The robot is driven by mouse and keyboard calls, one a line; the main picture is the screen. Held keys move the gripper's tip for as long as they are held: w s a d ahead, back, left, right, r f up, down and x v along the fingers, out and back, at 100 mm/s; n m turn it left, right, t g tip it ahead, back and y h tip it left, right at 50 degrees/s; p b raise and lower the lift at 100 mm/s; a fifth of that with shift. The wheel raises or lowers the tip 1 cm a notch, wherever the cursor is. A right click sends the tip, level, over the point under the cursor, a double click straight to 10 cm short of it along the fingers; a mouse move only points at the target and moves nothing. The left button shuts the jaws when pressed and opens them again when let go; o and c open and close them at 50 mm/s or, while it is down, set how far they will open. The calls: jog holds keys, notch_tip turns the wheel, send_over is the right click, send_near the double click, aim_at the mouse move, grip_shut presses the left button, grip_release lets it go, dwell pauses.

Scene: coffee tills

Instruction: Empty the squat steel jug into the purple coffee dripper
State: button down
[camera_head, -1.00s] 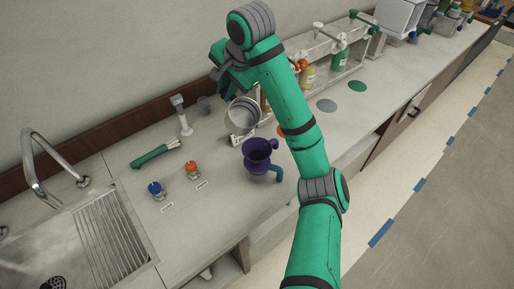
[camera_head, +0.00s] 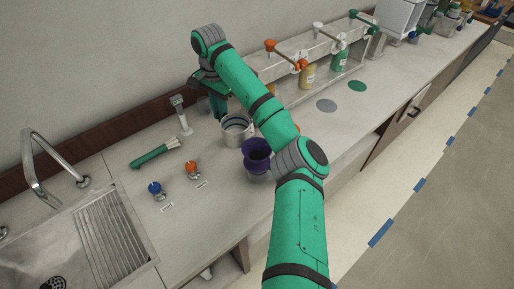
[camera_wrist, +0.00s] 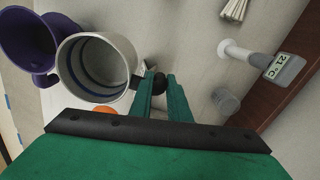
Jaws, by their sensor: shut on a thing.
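The squat steel jug (camera_head: 237,130) is close to upright, behind and left of the purple coffee dripper (camera_head: 256,150). I cannot tell whether its base touches the counter. My gripper (camera_wrist: 161,84) is shut on the jug's dark handle. In the wrist view the jug (camera_wrist: 68,62) shows its open mouth, with blue rings on the inner wall; I make out no clear liquid. The dripper (camera_wrist: 30,42) shows beside it at the left edge, partly behind the jug. In the head view my arm hides what is right of the dripper.
A thermometer (camera_head: 184,118) stands left of the jug, with a clear glass (camera_wrist: 225,100) near my gripper. A green-handled brush (camera_head: 150,156), blue and orange knobs (camera_head: 191,167) and a sink (camera_head: 70,230) lie left.

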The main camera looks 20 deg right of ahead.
jog(key=shift+r, duration=0.1)
dwell(0.3)
jog(key=shift+r, duration=2.4)
